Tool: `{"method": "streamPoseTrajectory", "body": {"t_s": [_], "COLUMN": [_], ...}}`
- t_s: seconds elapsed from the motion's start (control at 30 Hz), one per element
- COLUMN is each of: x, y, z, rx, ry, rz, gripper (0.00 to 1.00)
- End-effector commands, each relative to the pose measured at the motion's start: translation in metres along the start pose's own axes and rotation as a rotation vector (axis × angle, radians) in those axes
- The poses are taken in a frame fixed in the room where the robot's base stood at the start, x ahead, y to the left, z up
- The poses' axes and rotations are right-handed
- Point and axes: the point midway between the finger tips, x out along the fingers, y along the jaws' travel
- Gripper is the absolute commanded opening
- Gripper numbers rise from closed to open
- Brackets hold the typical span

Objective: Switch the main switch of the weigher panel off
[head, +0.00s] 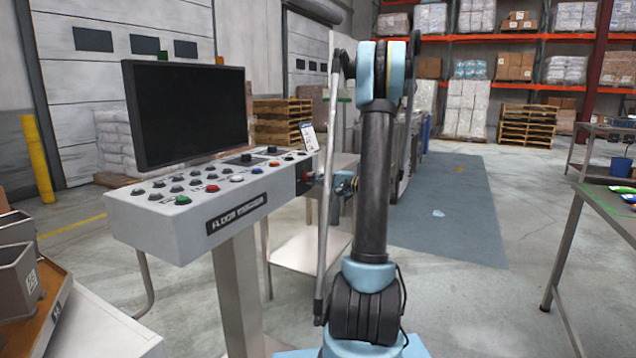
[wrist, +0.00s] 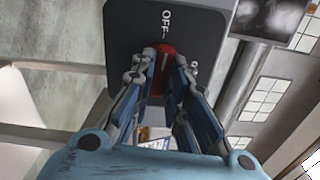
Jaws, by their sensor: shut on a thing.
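The weigher panel (head: 190,215) is a grey console on a post in the head view, with a dark switch plate (head: 304,172) on its right end. In the wrist view the main switch is a red handle (wrist: 165,60) on that dark plate (wrist: 130,35). OFF is printed above the handle, and a second label to its right is partly hidden by a finger. My gripper (wrist: 160,75) is shut on the red handle, one finger on each side. The white line on the handle runs nearly up and down in the wrist view, roughly towards OFF.
A black screen (head: 187,110) stands on the console behind several coloured buttons. Grey bins (head: 17,262) stand at the left, and a green-topped table (head: 610,205) at the right.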

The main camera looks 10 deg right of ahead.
Motion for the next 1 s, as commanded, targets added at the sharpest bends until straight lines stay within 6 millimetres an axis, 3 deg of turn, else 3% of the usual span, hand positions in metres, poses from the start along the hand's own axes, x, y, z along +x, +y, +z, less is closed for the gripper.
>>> {"method": "streamPoseTrajectory", "body": {"t_s": [0.2,0.53,0.57,0.63,1.0], "x": [-0.0007,-0.0009,-0.0009,-0.0009,-0.0019], "y": [0.0026,0.0032,0.0032,0.0032,0.0015], "z": [0.0016,0.0021,0.0021,0.002,0.0007], "rx": [-0.114,-0.13,-0.13,-0.13,-0.128], "ry": [-0.002,-0.002,-0.002,-0.002,0.0], "rz": [0.007,0.008,0.008,0.008,0.004], "gripper": [0.0,0.0,0.17,0.33,0.35]}}
